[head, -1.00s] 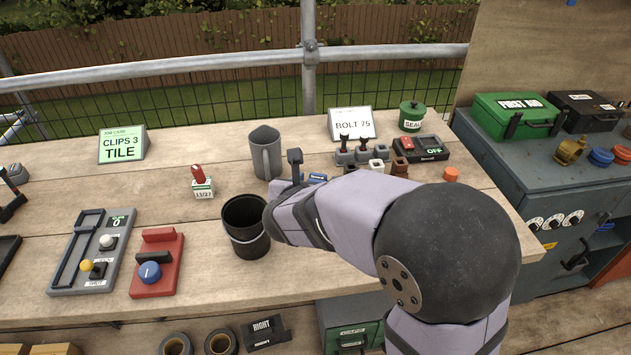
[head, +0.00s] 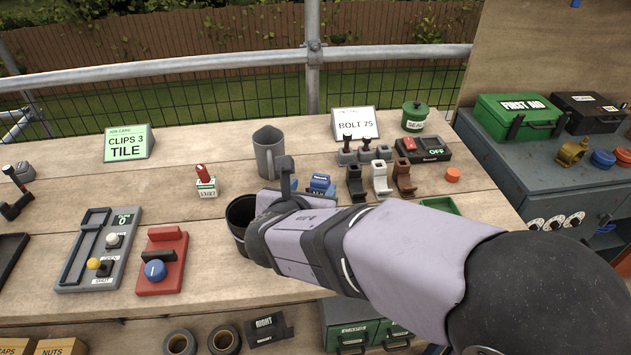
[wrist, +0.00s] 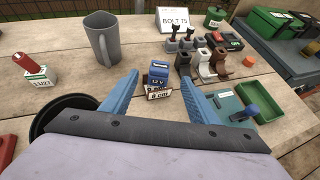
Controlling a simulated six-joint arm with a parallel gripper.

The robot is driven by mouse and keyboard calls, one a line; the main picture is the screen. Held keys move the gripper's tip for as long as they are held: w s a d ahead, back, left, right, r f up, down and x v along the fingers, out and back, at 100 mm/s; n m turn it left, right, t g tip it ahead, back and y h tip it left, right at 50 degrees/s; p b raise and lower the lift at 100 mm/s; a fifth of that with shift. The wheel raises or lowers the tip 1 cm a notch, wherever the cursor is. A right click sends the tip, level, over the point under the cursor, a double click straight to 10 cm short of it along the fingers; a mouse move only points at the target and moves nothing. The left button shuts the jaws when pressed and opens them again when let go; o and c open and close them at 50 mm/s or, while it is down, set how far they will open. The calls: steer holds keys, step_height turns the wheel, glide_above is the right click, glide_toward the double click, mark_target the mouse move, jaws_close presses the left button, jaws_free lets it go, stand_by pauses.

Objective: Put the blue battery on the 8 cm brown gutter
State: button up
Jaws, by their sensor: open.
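My gripper (wrist: 158,84) is open, with a blue finger on either side and nothing held. In the head view my wrist hides most of the gripper. The brown gutter piece (head: 404,178) stands at the right end of a row with a white piece (head: 380,179) and a black piece (head: 356,182). It also shows in the wrist view (wrist: 219,64). I cannot read a size on it.
A black bucket (head: 240,212) is close beside my wrist. A grey jug (head: 268,152) stands behind. Small levers (head: 367,150), a switch box (head: 424,150) and a green tray (head: 440,206) lie to the right. A red-topped block (head: 205,181) stands left.

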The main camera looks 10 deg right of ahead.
steer(key=shift+v, duration=1.95)
steer(key=s+d+f+m+g+p, duration=0.1)
steer(key=s+d+f+m+g, duration=0.2)
steer(key=d+m, duration=0.1)
steer(key=s+d+f+m+g+h+p, duration=0.1)
steer(key=s+d+f+m+g, duration=0.2)
steer(key=s+d+m, duration=0.1)
steer(key=s+d+f+m+g+p, duration=0.1)
steer(key=s+d+f+m+g, duration=0.1)
steer(key=s+d+m, duration=0.2)
steer(key=shift+d+f+m+g+h, duration=0.4)
steer(key=shift+d+m, duration=0.1)
steer(key=shift+m, duration=0.6)
steer(key=s+a+f+m+g+y+b, duration=0.3)
steer(key=s+f+m+y, duration=0.35)
steer(key=m, duration=0.95)
step_height(320, 180, up, 11)
steer(key=m+p, duration=0.1)
steer(key=p, duration=1.2)
steer(key=shift+a+m+p, duration=0.35)
steer(key=shift+m, duration=0.05)
steer(key=shift+h, duration=0.25)
